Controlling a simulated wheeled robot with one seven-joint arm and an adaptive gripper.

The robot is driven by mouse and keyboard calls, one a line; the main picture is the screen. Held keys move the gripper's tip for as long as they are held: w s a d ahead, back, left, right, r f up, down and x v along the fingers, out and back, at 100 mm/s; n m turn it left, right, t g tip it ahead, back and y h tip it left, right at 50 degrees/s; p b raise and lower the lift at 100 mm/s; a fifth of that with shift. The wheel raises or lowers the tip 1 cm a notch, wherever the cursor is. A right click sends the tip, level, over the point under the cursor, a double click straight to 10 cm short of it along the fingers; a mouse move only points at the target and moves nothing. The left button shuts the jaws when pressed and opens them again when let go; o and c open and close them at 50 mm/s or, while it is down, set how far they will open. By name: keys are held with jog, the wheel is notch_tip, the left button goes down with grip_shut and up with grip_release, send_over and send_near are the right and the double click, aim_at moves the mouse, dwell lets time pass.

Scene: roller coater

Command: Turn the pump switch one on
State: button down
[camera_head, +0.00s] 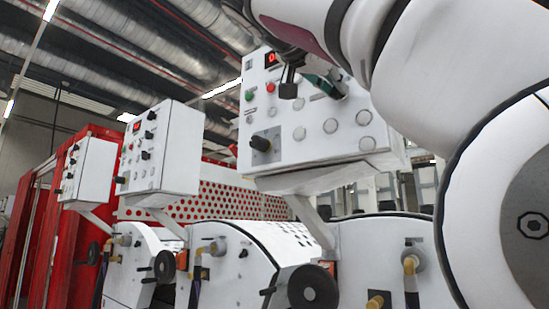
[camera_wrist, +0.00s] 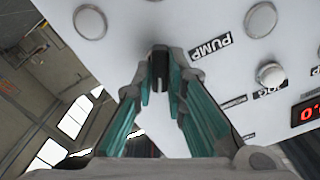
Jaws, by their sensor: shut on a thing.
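The pump switch (camera_wrist: 159,66) is a small dark knob on a white panel, beside a black PUMP label (camera_wrist: 211,46). My gripper (camera_wrist: 161,80) has its teal-padded fingers around the knob and is shut on it. The fingertips hide much of the switch, so its exact turn angle cannot be told. In the head view my gripper (camera_head: 326,86) is at the upper part of the nearest white control box (camera_head: 310,155), and the switch is hidden there.
The box also carries a red display (camera_head: 271,59), green button (camera_head: 249,95), red button (camera_head: 270,87), a black knob (camera_head: 260,143) and several round pale buttons (camera_head: 330,126). Similar control boxes (camera_head: 181,150) stand farther left. White rollers' housings and a handwheel (camera_head: 313,289) lie below.

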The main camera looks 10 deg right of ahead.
jog(key=shift+r, duration=0.1)
dwell(0.5)
jog(key=c, duration=1.6)
grip_release()
jog(key=v, duration=1.2)
